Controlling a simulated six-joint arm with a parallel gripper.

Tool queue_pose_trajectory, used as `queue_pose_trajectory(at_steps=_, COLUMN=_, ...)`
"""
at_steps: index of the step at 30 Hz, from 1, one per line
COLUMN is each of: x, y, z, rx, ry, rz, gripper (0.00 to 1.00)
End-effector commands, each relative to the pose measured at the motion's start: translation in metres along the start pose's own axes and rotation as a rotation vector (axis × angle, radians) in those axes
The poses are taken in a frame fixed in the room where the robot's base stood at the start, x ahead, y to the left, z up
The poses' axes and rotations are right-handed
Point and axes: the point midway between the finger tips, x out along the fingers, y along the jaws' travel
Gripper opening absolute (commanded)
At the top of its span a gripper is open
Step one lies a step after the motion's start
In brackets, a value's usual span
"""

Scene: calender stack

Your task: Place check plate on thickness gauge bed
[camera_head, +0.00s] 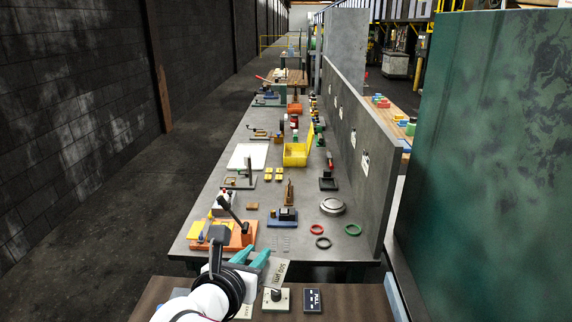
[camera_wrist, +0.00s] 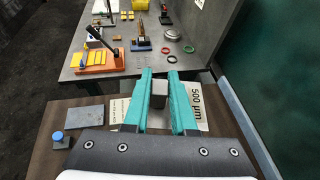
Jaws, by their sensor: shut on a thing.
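My gripper (camera_head: 254,255) has teal fingers and is above the near edge of the wooden bench in the head view. In the wrist view, my gripper (camera_wrist: 159,76) is shut on a small grey block (camera_wrist: 158,95), which appears to be the grip of the check plate. The pale plate, marked "500 µm" (camera_head: 279,273), shows just right of the fingers in the head view. In the wrist view the plate (camera_wrist: 209,108) is partly hidden behind the right finger and is tilted in the picture. I cannot tell for sure which part is the thickness gauge bed.
On the wooden bench are a beige box with a black knob (camera_head: 276,299), a dark display (camera_head: 312,300) and a grey slab (camera_wrist: 85,115). A grey table (camera_head: 330,258) beyond carries an orange lever fixture (camera_head: 222,238), rings and a yellow bin (camera_head: 297,154). A low wall (camera_head: 366,150) bounds its right side.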

Motion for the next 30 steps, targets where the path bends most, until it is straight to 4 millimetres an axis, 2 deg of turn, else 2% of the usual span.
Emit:
queue_pose_trajectory(at_steps=1, x=0.003, y=-0.034, z=0.026, rx=0.020, ry=-0.006, rz=-0.019, gripper=0.00)
queue_pose_trajectory(at_steps=3, x=0.001, y=-0.075, z=0.053, rx=0.023, ry=-0.007, rz=-0.034, gripper=0.00)
queue_pose_trajectory(at_steps=6, x=-0.007, y=-0.123, z=0.080, rx=0.030, ry=-0.007, rz=-0.050, gripper=0.00)
queue_pose_trajectory(at_steps=10, x=-0.019, y=-0.161, z=0.099, rx=0.034, ry=-0.005, rz=-0.063, gripper=0.00)
queue_pose_trajectory(at_steps=12, x=-0.023, y=-0.171, z=0.102, rx=0.033, ry=-0.003, rz=-0.067, gripper=0.00)
queue_pose_trajectory(at_steps=14, x=-0.023, y=-0.171, z=0.101, rx=0.030, ry=0.001, rz=-0.067, gripper=0.00)
queue_pose_trajectory(at_steps=17, x=-0.014, y=-0.154, z=0.084, rx=0.020, ry=0.006, rz=-0.060, gripper=0.00)
queue_pose_trajectory(at_steps=20, x=-0.002, y=-0.120, z=0.050, rx=0.011, ry=0.009, rz=-0.052, gripper=0.00)
queue_pose_trajectory(at_steps=25, x=0.006, y=-0.048, z=-0.028, rx=-0.003, ry=0.007, rz=-0.028, gripper=0.00)
queue_pose_trajectory(at_steps=30, x=-0.015, y=0.025, z=-0.121, rx=-0.031, ry=0.000, rz=0.046, gripper=0.00)
